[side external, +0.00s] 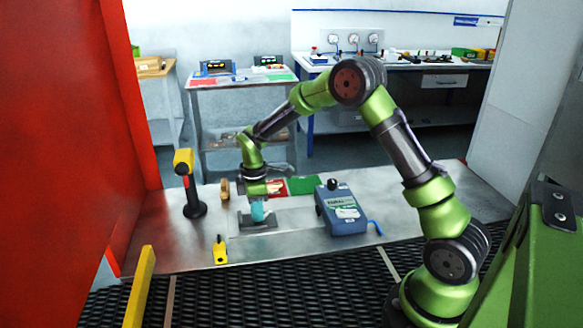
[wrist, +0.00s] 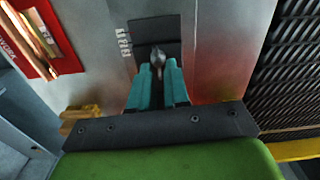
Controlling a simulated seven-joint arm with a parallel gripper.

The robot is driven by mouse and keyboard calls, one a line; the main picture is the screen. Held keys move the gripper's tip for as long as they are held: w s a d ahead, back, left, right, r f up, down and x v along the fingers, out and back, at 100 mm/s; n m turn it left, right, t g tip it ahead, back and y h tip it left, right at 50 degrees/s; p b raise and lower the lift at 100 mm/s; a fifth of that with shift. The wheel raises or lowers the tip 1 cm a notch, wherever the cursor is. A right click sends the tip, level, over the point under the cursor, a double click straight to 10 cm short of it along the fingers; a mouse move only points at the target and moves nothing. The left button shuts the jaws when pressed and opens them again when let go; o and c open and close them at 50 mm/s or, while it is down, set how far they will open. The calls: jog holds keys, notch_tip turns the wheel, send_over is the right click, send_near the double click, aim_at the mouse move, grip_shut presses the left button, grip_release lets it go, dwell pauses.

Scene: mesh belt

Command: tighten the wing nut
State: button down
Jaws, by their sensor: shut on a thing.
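My gripper (side external: 258,211) points down over a dark base plate (side external: 262,226) on the metal work surface. In the wrist view its two teal fingers (wrist: 158,72) are close together with their tips around a small grey metal piece, the wing nut (wrist: 157,56). The gripper is shut on it. Behind the nut the dark plate (wrist: 155,30) shows. In the side external view the fingers hide the nut. The nut's thread and how far down it sits cannot be seen.
A blue device box (side external: 342,208) stands right of the gripper. A yellow and black tool (side external: 187,183) stands at left, and a small yellow item (side external: 220,250) at the front edge. Red and green mats (side external: 303,185) lie behind. Black mesh belt (side external: 290,285) runs in front.

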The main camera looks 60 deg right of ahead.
jog(key=m, duration=0.4)
jog(key=shift+w+d+m, duration=0.15)
jog(key=shift+w+m, duration=0.05)
jog(key=shift+m, duration=0.1)
jog(key=m, duration=0.3)
jog(key=shift+d+m, duration=0.2)
jog(key=shift+m, duration=0.2)
jog(key=m, duration=0.4)
jog(key=shift+d, duration=0.25)
jog(key=shift+d+m, duration=0.2)
jog(key=shift+m, duration=1.9)
jog(key=c, duration=1.1)
grip_release()
jog(key=shift+s, duration=0.1)
jog(key=shift+r, duration=0.15)
